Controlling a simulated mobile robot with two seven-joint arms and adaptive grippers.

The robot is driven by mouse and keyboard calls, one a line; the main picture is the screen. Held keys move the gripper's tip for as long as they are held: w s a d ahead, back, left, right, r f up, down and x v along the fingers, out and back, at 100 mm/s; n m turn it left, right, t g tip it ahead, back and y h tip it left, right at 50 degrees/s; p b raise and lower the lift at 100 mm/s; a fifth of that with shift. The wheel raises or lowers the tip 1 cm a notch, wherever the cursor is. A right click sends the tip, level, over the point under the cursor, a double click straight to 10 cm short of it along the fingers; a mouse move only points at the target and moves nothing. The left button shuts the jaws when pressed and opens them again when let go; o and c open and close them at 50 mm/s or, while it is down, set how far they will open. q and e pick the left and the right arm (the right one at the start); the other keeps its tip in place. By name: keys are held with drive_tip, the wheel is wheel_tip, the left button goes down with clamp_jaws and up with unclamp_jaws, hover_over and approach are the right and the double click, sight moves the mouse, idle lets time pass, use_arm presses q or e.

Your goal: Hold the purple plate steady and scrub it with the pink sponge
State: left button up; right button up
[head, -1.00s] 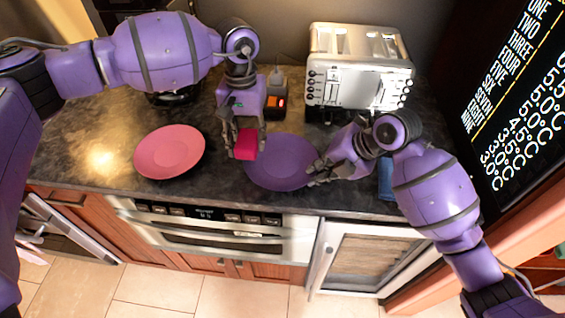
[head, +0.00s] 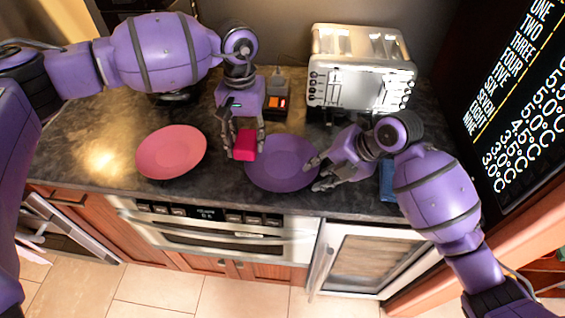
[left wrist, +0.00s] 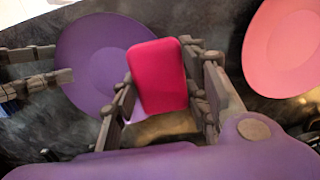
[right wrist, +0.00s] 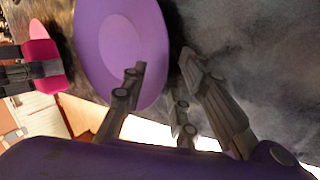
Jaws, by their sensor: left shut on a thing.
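The purple plate (head: 283,165) lies flat on the dark counter; it also shows in the left wrist view (left wrist: 88,65) and the right wrist view (right wrist: 108,45). My left gripper (head: 243,148) is shut on the pink sponge (head: 246,146), which is at the left edge of the plate in the head view. The sponge fills the space between the fingers in the left wrist view (left wrist: 158,78). Whether it touches the plate I cannot tell. My right gripper (head: 315,174) is open at the plate's right edge. In the right wrist view, one finger overlaps the rim.
A pink plate (head: 171,152) lies on the counter to the left. A silver toaster oven (head: 362,70) stands at the back, beside a small dark device with an orange display (head: 276,101). A blue object (head: 387,181) is partly hidden by my right arm. The counter's front edge is close.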

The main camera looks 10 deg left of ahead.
drive_tip(key=v, duration=1.2)
use_arm(q)
drive_tip(key=shift+d, duration=0.1)
